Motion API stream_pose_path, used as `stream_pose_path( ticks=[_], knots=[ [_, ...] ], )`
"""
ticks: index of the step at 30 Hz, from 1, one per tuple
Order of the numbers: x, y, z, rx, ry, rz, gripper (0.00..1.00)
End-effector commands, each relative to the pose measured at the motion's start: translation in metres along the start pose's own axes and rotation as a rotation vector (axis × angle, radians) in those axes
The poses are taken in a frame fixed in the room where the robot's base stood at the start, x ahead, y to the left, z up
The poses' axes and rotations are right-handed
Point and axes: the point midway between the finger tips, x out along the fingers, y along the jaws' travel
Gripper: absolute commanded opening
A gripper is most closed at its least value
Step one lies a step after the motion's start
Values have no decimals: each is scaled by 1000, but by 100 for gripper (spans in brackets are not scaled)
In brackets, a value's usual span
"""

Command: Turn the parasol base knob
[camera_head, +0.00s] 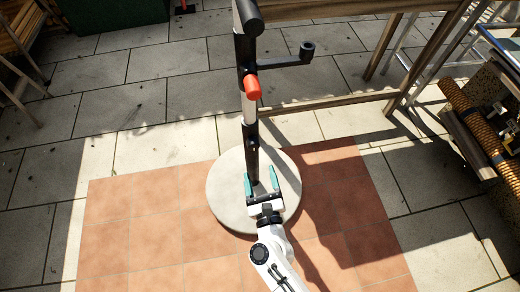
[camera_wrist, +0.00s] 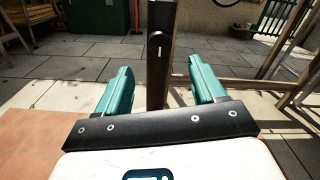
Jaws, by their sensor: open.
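The parasol base is a round pale disc (camera_head: 227,190) on terracotta tiles, with a dark upright pole (camera_head: 252,165) rising from it. A red-orange knob (camera_head: 252,88) sticks out of the pole higher up. A black crank arm with a round end (camera_head: 307,48) reaches right from the pole's upper part. My gripper (camera_head: 260,181) is open and low over the disc, its teal fingers spread. In the wrist view the pole (camera_wrist: 160,60) stands in line with the gap between the fingers (camera_wrist: 158,85), apparently untouched. The red-orange knob is outside the wrist view.
A wooden frame (camera_head: 330,103) stands behind and to the right. A rack with an orange-brown roll (camera_head: 475,120) is at the right edge. A wooden chair (camera_head: 20,45) and a green box (camera_head: 115,12) are at the upper left. Paving on the left (camera_head: 40,190) is clear.

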Motion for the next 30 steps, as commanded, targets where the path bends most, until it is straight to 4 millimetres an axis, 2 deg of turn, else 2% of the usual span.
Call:
stream_pose_path(
  ticks=[9,15,21,30],
  knots=[
    [56,0,0,-2,-2,0,69],
    [86,0,0,-5,-2,0,69],
    [99,0,1,-5,-1,2,69],
    [100,-1,1,-5,0,2,69]
  ],
)
